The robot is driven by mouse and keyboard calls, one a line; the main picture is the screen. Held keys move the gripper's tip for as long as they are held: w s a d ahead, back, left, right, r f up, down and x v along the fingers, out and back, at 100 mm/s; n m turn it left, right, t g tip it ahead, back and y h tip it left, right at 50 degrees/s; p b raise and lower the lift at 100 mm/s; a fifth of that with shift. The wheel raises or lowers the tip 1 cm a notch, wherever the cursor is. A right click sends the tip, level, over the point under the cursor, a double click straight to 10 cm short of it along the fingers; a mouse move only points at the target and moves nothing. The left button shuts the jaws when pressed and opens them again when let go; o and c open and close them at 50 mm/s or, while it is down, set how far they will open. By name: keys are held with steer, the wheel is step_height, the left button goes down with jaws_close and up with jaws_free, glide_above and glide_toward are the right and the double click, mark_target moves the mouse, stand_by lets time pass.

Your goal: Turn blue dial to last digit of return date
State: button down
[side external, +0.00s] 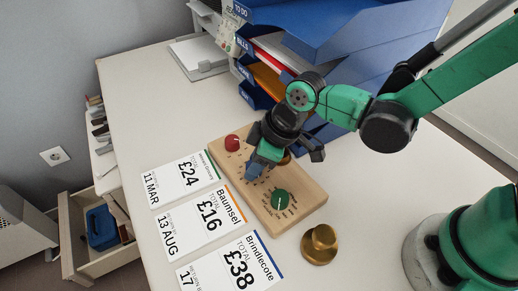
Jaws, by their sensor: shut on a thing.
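A wooden board (300,199) carries a red dial (232,142) at its far end and a green dial (280,200) nearer. My gripper (256,163) points down between them, shut on the blue dial (253,171), which is mostly hidden. The digit it points to cannot be read. Three cards lie left of the board: a green-striped card (183,180) reads £24 and 11 MAR, an orange-striped card (202,219) reads Baumsel, £16 and 13 AUG, and a blue-striped card (232,266) reads Brindlecote, £38 and 17, with its month cut off. Small print is unreadable.
A brass knob-shaped object (320,243) stands right of the board. Blue stacked trays (335,30) with papers rise behind my arm. An open drawer (95,240) holds a blue object. The white tabletop (145,100) is clear at the far left.

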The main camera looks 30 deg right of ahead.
mark_target(268, 174)
stand_by(0.4)
steer(key=shift+c, duration=2.3)
jaws_free()
steer(key=shift+v, duration=2.8)
